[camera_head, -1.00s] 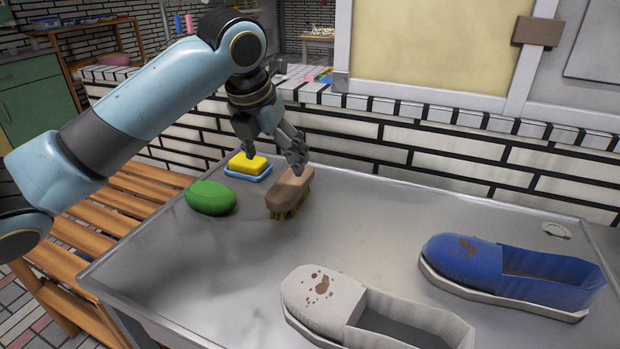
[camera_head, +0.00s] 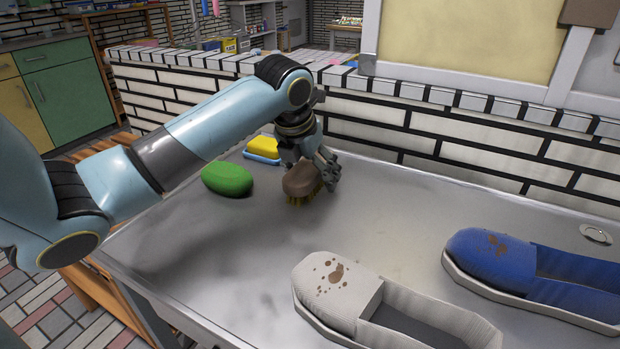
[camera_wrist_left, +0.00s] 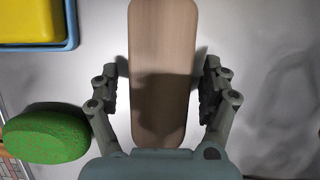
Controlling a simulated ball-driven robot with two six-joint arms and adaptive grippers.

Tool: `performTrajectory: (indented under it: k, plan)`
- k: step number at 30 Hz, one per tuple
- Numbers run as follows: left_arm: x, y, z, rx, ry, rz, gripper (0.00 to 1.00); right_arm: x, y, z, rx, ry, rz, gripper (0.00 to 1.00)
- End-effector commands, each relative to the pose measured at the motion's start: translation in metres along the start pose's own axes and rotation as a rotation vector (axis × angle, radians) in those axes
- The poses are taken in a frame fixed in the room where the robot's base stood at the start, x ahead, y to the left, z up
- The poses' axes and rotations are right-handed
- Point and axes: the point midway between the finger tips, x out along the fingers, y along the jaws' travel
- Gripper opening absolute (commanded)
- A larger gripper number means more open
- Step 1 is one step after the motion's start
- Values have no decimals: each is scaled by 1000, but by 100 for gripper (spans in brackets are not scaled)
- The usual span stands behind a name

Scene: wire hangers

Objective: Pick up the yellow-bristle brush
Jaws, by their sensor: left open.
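The yellow-bristle brush (camera_head: 301,183) lies bristles down on the grey metal tabletop, its brown wooden back facing up. In the left wrist view its wooden back (camera_wrist_left: 160,70) runs lengthwise between the two fingers. My left gripper (camera_head: 312,172) is over the brush with its fingers lowered on either side of it. In the left wrist view the gripper (camera_wrist_left: 160,92) is open, with a small gap visible between each finger and the wood. The bristles are hidden in that view. My right gripper is not in view.
A green oval object (camera_head: 228,179) lies left of the brush. A yellow sponge (camera_head: 263,146) sits in a blue dish (camera_head: 258,157) behind it. A stained white shoe (camera_head: 325,285) and a stained blue shoe (camera_head: 490,252) stand to the right. A brick wall (camera_head: 420,135) borders the back.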

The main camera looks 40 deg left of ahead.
Motion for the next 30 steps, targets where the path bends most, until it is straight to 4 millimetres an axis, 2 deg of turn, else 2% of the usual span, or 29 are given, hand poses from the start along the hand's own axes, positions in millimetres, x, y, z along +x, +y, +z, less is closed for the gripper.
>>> performTrajectory:
  k: [5,6,20,30]
  plan:
    - [0,0,1,0,-1,0,81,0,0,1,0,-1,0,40]
    - [0,0,1,0,-1,0,78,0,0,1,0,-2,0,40]
    - [-1,0,0,0,-1,0,18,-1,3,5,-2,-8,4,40]
    - [-5,0,3,0,-3,-1,17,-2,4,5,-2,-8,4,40]
